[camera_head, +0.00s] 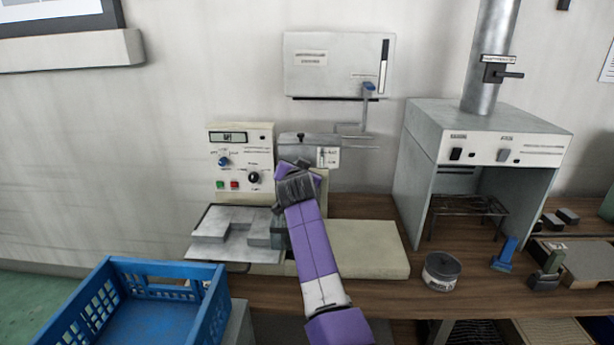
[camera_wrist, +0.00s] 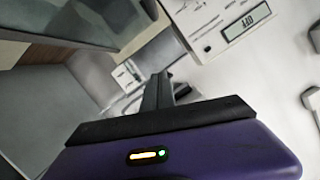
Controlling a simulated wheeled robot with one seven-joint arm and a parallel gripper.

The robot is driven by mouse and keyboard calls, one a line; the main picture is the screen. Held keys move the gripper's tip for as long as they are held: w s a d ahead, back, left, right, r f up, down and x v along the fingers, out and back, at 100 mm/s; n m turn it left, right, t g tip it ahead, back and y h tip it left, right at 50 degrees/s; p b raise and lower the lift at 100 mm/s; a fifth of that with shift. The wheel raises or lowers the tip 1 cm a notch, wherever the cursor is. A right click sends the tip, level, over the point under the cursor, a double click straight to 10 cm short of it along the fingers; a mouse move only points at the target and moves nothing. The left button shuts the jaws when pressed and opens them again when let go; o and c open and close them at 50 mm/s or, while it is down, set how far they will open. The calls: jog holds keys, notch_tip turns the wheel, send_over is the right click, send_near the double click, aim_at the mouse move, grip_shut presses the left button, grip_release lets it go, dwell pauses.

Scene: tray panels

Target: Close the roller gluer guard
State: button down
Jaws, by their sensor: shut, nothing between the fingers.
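The roller gluer stands at the middle of the bench, with a cream control panel (camera_head: 240,157), a grey head (camera_head: 310,146) and a stepped metal plate (camera_head: 235,226) at its front left. My purple arm covers its middle, so I cannot make out the guard for sure in the head view. My gripper (camera_head: 279,238) appears in front of the machine, just right of the plate, mostly hidden by my wrist. In the wrist view my gripper (camera_wrist: 158,85) is shut and empty, near the panel's display (camera_wrist: 247,22). A grey panel there (camera_wrist: 105,18), possibly the guard, lies left of the fingers; contact is unclear.
A blue crate (camera_head: 218,300) stands at the front left. A cream board (camera_head: 365,250) lies right of my arm. A round tin (camera_head: 441,271) and a grey fume hood (camera_head: 425,175) stand further right. A white wall box (camera_head: 335,65) hangs above the machine.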

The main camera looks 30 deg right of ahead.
jog(key=a+f+n+b, duration=0.1)
jog(key=b, duration=0.1)
jog(key=w+a+f+n+b, duration=0.1)
jog(key=b, duration=0.1)
jog(key=w+a+f+n+g+h+b, duration=0.1)
jog(key=f+b, duration=0.1)
jog(key=shift+w+a, duration=0.15)
jog(key=f+n+b, duration=0.1)
jog(key=w+a+f+n+h+b, duration=0.1)
jog(key=b, duration=0.1)
jog(key=shift+a+f+n+b, duration=0.1)
jog(key=shift+a+n+b, duration=0.05)
jog(key=shift+n+b, duration=0.15)
jog(key=shift+f, duration=0.1)
